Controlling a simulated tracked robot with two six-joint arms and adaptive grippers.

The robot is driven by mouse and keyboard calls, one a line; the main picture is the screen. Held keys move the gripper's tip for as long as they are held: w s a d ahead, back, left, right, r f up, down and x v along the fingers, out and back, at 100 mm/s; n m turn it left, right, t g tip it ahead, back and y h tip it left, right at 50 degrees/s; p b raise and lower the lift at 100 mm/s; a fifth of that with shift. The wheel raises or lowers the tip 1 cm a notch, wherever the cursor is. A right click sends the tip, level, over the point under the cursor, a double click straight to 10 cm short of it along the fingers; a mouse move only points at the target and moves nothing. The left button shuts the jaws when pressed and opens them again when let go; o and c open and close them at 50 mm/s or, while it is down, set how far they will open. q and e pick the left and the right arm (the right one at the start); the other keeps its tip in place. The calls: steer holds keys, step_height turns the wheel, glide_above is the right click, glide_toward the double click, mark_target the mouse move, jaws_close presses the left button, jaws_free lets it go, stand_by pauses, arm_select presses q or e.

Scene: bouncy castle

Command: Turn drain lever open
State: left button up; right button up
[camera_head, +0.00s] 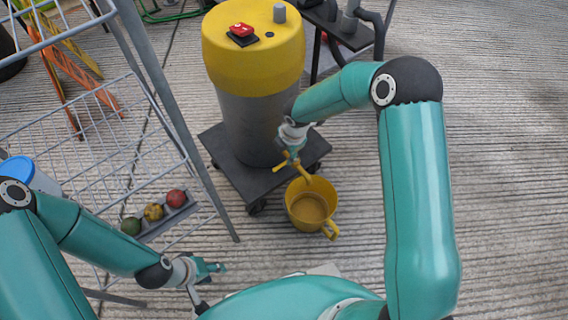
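A tall drum (255,110) with a yellow top and grey lower body stands upright on a dark wheeled base (250,178). A yellow drain lever (281,167) and a yellow spout (304,177) show low on its front right side. A yellow bucket (313,203) with a handle stands below the spout. My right gripper (291,157) is at the drain lever, seeming to touch it; its small fingers overlap the lever, so its grip is unclear. My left gripper (218,268) is low over the floor, away from the drum, with nothing seen in it; its finger opening is unclear.
A grey wire rack (165,85) stands at the left, with a small tray holding green, yellow and red balls (154,211). A red switch (241,30) sits on the drum's top. Dark equipment stands behind at the top right. The ridged floor at right is clear.

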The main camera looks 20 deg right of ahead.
mark_target(283, 163)
steer(key=f, duration=0.2)
steer(key=f+b, duration=0.1)
steer(key=f, duration=0.1)
steer(key=w+f, duration=0.1)
steer(key=f, duration=0.1)
steer(key=shift+a+f+b, duration=0.1)
steer(key=shift+a+b, duration=0.1)
steer(key=shift+b, duration=0.1)
jaws_close()
